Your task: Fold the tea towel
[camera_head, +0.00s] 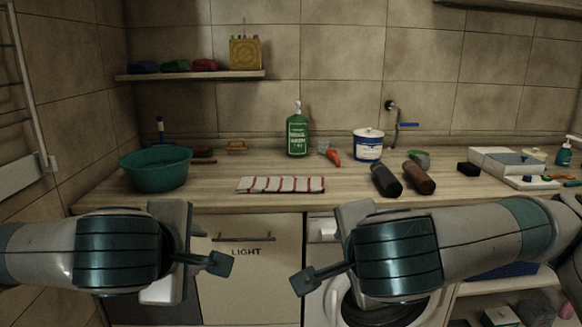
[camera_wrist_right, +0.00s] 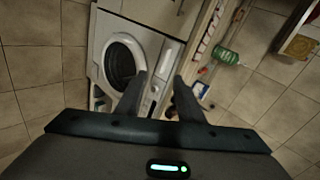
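The tea towel (camera_head: 281,185) is white with red stripes. It lies flat on the wooden counter near its front edge, as a wide, shallow strip from the head camera. In the right wrist view the striped towel (camera_wrist_right: 207,38) shows past the fingers. My left gripper (camera_head: 220,264) is in front of and below the counter edge, left of the towel; only one finger shows clearly, so its opening cannot be told. My right gripper (camera_head: 305,284) is also below the counter edge. Its two fingers (camera_wrist_right: 158,92) stand apart with nothing between them. Neither gripper touches the towel.
A teal basin (camera_head: 156,170) stands left of the towel. A green bottle (camera_head: 297,135) and white-blue tub (camera_head: 368,145) stand behind. A black cylinder (camera_head: 386,180) and brown cylinder (camera_head: 419,178) lie to the right. A washing machine (camera_head: 372,306) is below. Counter around the towel is clear.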

